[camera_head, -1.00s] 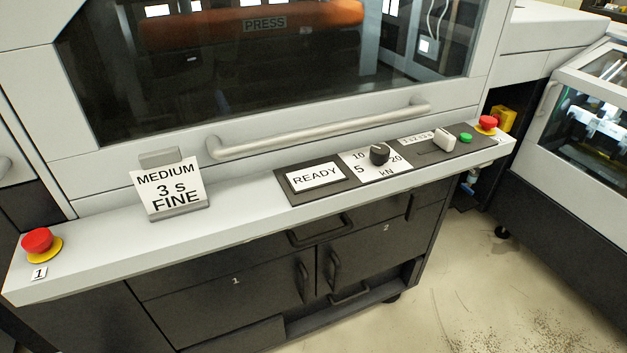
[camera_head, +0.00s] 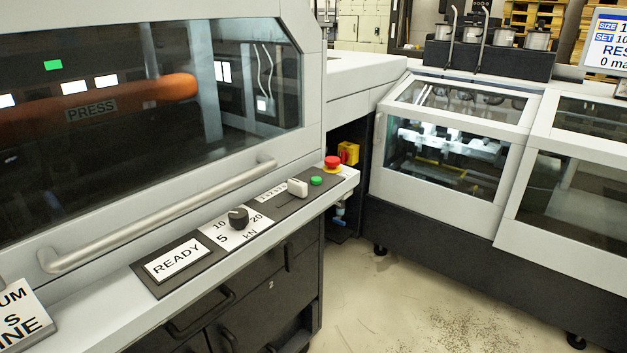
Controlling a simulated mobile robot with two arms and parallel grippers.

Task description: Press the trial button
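The press control ledge (camera_head: 115,315) runs along the left half of the view. On it are a READY panel (camera_head: 174,260), a black knob (camera_head: 238,218) on a dial marked 5, 10, 20 kN, a white slider or lever (camera_head: 297,187), a green button (camera_head: 316,181) and a red stop button (camera_head: 332,162) on a yellow base. I see no label reading "trial" on any button. Neither of my grippers is in view.
A long grey handle (camera_head: 165,215) crosses the press front above the ledge. A second machine (camera_head: 450,150) with clear covers stands at the right. A screen (camera_head: 605,42) shows at the upper right. Open floor (camera_head: 420,300) lies between the machines.

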